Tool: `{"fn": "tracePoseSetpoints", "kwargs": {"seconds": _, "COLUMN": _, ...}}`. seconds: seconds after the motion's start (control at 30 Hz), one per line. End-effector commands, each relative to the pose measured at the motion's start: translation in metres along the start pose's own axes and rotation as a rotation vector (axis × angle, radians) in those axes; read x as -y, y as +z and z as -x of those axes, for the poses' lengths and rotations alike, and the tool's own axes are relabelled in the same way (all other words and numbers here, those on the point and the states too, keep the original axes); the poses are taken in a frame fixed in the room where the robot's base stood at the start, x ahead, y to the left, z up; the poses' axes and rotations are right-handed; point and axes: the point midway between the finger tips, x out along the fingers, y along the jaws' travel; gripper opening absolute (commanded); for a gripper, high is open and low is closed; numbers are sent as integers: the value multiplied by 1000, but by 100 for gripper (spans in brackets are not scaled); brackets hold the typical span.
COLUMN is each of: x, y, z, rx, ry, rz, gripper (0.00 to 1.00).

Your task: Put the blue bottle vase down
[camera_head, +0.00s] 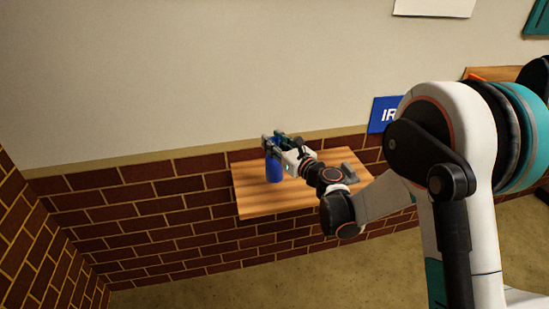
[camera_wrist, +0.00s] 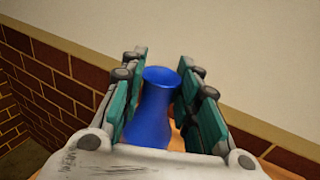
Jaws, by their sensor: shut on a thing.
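The blue bottle vase (camera_wrist: 151,115) stands upright between the two teal-padded fingers of my gripper (camera_wrist: 157,95) in the wrist view. Its open mouth faces up, and its lower part is hidden by the gripper's palm. In the head view the blue vase (camera_head: 274,170) is at the left part of a wooden shelf (camera_head: 255,205), with my gripper (camera_head: 275,143) shut around its upper part. I cannot tell for sure whether its base touches the shelf.
A grey object (camera_head: 348,170) is at the right part of the shelf, beside my arm. A brick wall (camera_head: 150,205) runs below and behind the shelf. A blue sign (camera_head: 383,113) is on the wall to the right. The shelf's front middle is clear.

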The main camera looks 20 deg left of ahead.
Motion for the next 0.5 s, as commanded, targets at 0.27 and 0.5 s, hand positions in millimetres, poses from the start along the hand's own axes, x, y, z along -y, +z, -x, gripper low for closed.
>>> {"fn": "tracePoseSetpoints", "kwargs": {"seconds": 0.27, "x": 0, "y": -32, "z": 0, "rx": 0, "ry": 0, "rz": 0, "gripper": 0}}
{"fn": "tracePoseSetpoints", "kwargs": {"seconds": 0.5, "x": 0, "y": -43, "z": 0, "rx": 0, "ry": 0, "rz": 0, "gripper": 0}}
